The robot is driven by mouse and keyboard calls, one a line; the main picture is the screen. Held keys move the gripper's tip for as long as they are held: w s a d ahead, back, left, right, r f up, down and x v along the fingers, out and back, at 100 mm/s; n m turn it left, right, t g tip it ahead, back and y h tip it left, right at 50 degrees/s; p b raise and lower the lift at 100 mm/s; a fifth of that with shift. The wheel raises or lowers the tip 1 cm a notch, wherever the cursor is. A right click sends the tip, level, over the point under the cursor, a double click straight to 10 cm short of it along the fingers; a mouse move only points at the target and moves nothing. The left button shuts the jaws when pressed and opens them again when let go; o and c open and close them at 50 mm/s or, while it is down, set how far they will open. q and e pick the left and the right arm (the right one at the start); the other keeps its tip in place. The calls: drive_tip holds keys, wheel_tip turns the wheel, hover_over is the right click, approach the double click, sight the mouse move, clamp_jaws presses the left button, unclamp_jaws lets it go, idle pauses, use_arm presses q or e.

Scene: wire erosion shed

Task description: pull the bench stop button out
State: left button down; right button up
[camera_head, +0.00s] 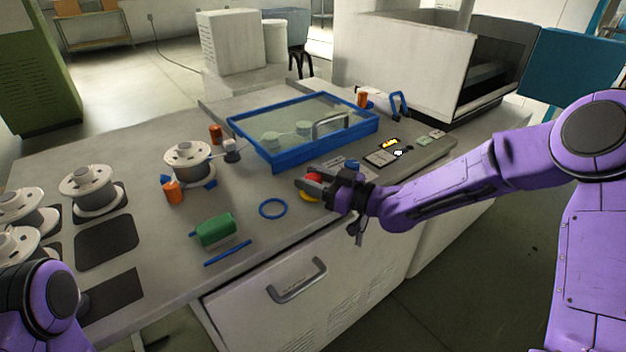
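The bench stop button (315,177) is a red cap over a yellow base (309,197) near the front edge of the bench. My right gripper (312,181) reaches in from the right, with its dark fingers on either side of the red cap. Red fills the narrow gap between the fingers, so it looks shut on the cap. The fingers hide part of the cap and base, and I cannot tell how far out the button stands. My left gripper is out of view; only part of my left arm shows at the lower left.
A blue-framed clear lid (277,169) with a handle lies behind the button. A blue ring (273,208), a green cylinder (214,230) and a blue rod (228,252) lie to its left. Wire spools (187,161) stand farther left. A drawer handle (297,281) juts from the bench front.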

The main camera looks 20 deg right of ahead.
drive_tip(key=shift+o, duration=1.2)
drive_tip(key=shift+r, duration=0.15)
drive_tip(key=shift+d, duration=0.1)
drive_tip(key=v, duration=1)
drive_tip(key=shift+s+d+b, duration=0.15)
drive_tip(key=shift+s+b, duration=0.05)
drive_tip(key=shift+b, duration=0.25)
